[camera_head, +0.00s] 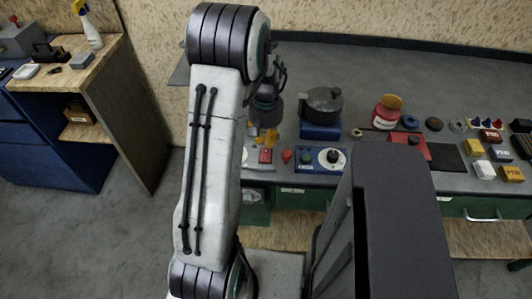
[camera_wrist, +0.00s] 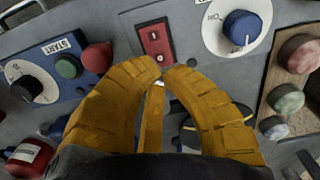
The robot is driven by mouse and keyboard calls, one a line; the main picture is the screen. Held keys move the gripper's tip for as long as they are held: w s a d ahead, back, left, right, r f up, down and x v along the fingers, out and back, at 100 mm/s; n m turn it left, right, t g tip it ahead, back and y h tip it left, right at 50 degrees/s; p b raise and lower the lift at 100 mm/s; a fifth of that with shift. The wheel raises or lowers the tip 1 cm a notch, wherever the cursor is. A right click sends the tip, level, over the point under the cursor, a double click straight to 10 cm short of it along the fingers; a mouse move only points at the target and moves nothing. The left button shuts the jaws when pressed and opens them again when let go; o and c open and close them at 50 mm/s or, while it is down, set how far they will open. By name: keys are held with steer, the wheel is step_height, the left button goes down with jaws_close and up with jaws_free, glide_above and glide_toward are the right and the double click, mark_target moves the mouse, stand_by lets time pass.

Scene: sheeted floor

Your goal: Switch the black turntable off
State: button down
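My gripper (camera_head: 266,137) has yellow fingers; in the wrist view (camera_wrist: 158,76) their tips come together with nothing seen between them. They are just short of a red rocker switch (camera_wrist: 155,42), marked I and O, which also shows in the head view (camera_head: 265,156). I cannot tell whether they touch it. A dark round device (camera_head: 323,98) on a blue base stands behind the panels; it may be the black turntable. A blue panel holds a green button (camera_wrist: 68,67), a red button (camera_wrist: 97,56) and a black knob (camera_wrist: 26,88) on a white dial.
A blue knob (camera_wrist: 242,27) on a white dial is beside the rocker. A wooden block with coloured round knobs (camera_wrist: 286,98) is farther right. Red jar (camera_head: 386,113), red box (camera_head: 408,146) and several small blocks fill the bench's right side.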

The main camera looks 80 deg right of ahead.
mark_target(266, 151)
steer(key=shift+f+b, duration=1.65)
steer(key=shift+f, duration=0.4)
stand_by(1.0)
steer(key=shift+r, duration=0.2)
steer(key=shift+r+p, duration=2.6)
steer(key=shift+r, duration=0.8)
